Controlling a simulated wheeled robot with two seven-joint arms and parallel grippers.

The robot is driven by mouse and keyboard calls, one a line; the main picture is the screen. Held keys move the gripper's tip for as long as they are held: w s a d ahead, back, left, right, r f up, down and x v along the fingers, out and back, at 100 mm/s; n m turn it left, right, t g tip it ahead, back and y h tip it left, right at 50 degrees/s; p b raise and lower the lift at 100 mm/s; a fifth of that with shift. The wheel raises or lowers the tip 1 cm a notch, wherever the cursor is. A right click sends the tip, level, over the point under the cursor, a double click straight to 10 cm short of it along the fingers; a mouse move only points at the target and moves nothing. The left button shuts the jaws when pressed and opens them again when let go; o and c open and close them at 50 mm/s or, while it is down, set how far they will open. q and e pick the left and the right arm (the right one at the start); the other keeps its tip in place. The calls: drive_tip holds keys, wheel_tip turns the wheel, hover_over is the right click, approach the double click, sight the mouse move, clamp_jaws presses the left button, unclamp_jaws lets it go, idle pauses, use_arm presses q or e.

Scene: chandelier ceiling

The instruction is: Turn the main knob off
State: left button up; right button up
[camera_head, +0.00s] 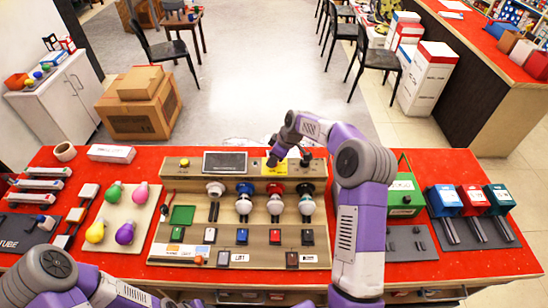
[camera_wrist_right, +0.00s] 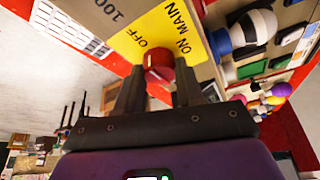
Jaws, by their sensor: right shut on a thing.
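The main knob (camera_wrist_right: 158,60) is round and red and sits at the edge of a yellow plate (camera_wrist_right: 160,28) lettered OFF and ON MAIN in the right wrist view. My right gripper (camera_wrist_right: 158,75) has its two dark fingers on either side of the knob, shut on it. The knob's pointer cannot be made out. In the head view the right gripper (camera_head: 277,160) reaches down at the yellow plate (camera_head: 285,164) at the back of the wooden test board (camera_head: 180,228), and hides the knob. My left gripper (camera_head: 180,303) is mostly cut off at the bottom edge.
Several bulbs in coloured sockets (camera_head: 244,202) stand on the board in front of the plate, with a dark display (camera_head: 225,162) left of it. A green case (camera_head: 403,195) stands right of my right arm. Loose bulbs (camera_head: 125,232) lie on a panel at left.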

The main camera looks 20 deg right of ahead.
drive_tip(key=o, duration=1)
drive_tip(key=shift+o, duration=0.2)
drive_tip(key=shift+r, duration=0.1)
drive_tip(key=v, duration=0.7)
drive_tip(key=shift+r, duration=0.2)
drive_tip(key=shift+s, duration=0.1)
